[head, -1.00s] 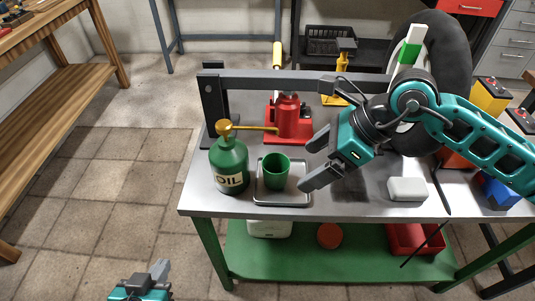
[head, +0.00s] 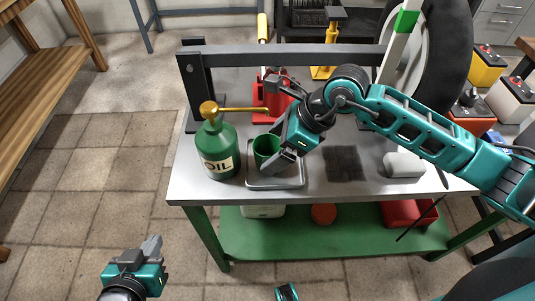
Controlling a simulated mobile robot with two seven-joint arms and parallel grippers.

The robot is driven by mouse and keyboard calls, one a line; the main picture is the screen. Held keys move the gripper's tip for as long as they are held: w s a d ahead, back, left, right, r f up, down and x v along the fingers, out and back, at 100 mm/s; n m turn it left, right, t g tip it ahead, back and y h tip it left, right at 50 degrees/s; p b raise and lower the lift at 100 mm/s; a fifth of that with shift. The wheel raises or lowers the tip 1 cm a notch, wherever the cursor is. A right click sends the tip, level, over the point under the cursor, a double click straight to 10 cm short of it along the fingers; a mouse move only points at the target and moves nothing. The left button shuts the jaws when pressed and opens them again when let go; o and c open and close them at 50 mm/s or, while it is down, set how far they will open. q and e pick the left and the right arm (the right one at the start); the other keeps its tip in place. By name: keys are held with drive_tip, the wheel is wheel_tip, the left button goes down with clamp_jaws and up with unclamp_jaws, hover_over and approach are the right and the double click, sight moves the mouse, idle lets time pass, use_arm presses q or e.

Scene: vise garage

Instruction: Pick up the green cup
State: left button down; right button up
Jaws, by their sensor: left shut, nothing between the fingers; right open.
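The green cup (head: 264,148) stands upright on a small metal tray (head: 262,184) on the grey workbench. My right gripper (head: 276,158) is open and at the cup's right side, its fingers reaching to the cup and partly covering it. I cannot tell whether they touch it or whether one finger is behind it. My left gripper (head: 147,249) is shut and empty, low in front of the bench at the lower left.
A green oil can (head: 218,158) with a gold spout stands just left of the tray. A red jack (head: 270,100) is behind the cup under a grey bar (head: 290,55). A white block (head: 404,165) lies to the right. The bench front is clear.

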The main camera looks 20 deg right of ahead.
sight(267, 152)
drive_tip(key=x, duration=0.3)
drive_tip(key=shift+w+a+f, duration=0.1)
drive_tip(key=shift+a+f, duration=0.05)
drive_tip(key=c, duration=1)
